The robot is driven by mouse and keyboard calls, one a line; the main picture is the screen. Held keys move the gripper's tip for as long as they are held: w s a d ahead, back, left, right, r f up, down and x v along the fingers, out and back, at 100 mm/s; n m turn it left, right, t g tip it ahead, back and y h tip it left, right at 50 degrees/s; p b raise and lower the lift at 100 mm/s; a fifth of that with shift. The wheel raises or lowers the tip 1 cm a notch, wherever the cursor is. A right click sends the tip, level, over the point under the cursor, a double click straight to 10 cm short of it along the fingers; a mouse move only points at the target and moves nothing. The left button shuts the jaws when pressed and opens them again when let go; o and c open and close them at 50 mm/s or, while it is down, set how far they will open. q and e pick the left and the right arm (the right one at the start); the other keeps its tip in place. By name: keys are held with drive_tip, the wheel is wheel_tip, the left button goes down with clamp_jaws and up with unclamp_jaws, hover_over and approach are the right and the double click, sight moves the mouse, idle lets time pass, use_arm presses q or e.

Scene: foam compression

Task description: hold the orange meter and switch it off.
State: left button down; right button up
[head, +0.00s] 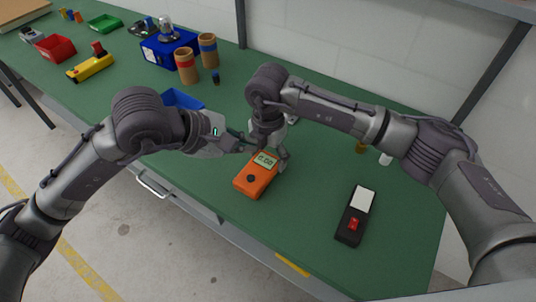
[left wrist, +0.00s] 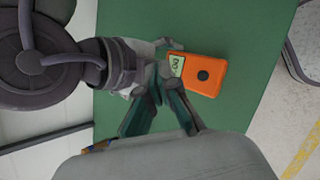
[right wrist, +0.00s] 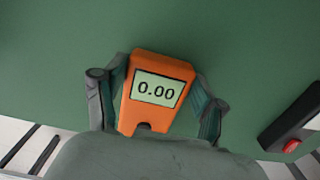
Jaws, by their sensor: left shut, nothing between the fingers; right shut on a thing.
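The orange meter (head: 257,176) lies on the green bench near its front edge. Its lit display reads 0.00 in the right wrist view (right wrist: 157,88), and a dark round knob (head: 251,178) is on its face. My right gripper (head: 268,150) is shut on the display end of the meter, one finger on each side, as the right wrist view (right wrist: 155,95) shows. My left gripper (head: 246,146) is shut and empty, just left of the meter's display end and apart from the knob. The meter and knob also show in the left wrist view (left wrist: 203,75).
A black device (head: 355,215) with a red switch and white panel lies to the right. A blue bin (head: 181,99) is behind my left gripper. Cardboard tubes (head: 186,66), a blue box and a red bin stand further back left. The bench between meter and black device is clear.

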sight(249, 179)
use_arm(q)
drive_tip(key=shift+f, duration=4.3)
drive_tip(key=shift+f, duration=0.4)
drive_tip(key=shift+f, duration=0.15)
drive_tip(key=shift+r, duration=0.6)
drive_tip(key=shift+r, duration=0.1)
drive_tip(key=shift+r, duration=2.9)
